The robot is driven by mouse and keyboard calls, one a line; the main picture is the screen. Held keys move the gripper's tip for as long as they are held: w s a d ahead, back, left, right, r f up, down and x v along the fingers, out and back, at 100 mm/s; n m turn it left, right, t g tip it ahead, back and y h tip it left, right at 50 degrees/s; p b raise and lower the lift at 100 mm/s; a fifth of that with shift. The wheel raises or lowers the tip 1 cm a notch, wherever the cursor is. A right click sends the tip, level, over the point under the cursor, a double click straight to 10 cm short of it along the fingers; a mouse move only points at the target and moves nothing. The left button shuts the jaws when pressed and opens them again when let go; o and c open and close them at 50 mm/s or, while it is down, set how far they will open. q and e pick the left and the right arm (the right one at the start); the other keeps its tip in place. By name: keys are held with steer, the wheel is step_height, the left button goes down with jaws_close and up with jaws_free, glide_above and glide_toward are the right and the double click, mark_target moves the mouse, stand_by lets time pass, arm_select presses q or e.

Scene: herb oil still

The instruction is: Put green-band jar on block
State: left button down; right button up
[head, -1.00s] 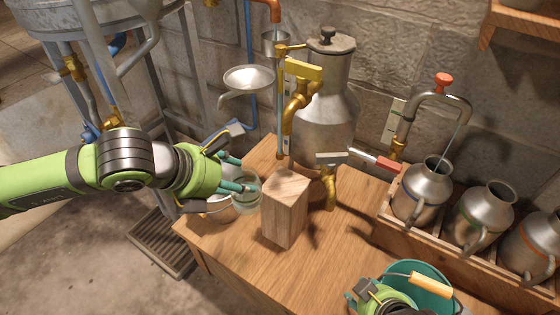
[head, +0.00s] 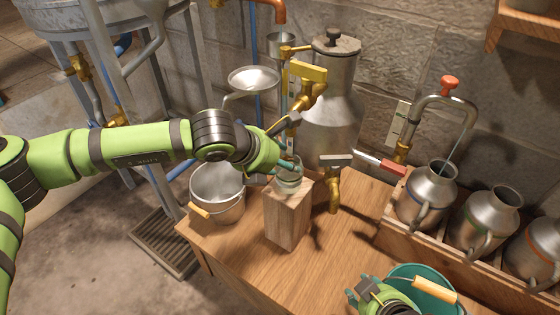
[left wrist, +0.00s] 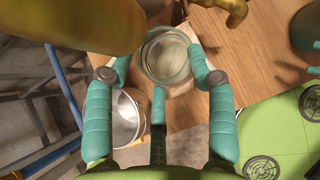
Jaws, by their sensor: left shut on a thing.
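The green-band jar (head: 288,185) is a small clear glass jar. I cannot make out its band clearly. My left gripper (head: 291,168) is shut on it, and in the left wrist view the teal fingers sit around the jar (left wrist: 167,58). The jar is upright over the top of the wooden block (head: 287,218), on it or just above it; I cannot tell which. The block stands upright near the table's front left edge. My right gripper (head: 354,290) is low in the head view, by the teal bucket; its fingers are too small to judge.
A metal bucket (head: 218,192) stands left of the block. A brass tap (head: 334,185) is close on the right, before the big metal can (head: 333,110). Metal jugs stand in a wooden crate (head: 455,260) at right. The teal bucket (head: 438,306) is at the front.

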arm_select(q)
steer(key=shift+c, duration=2)
jaws_free()
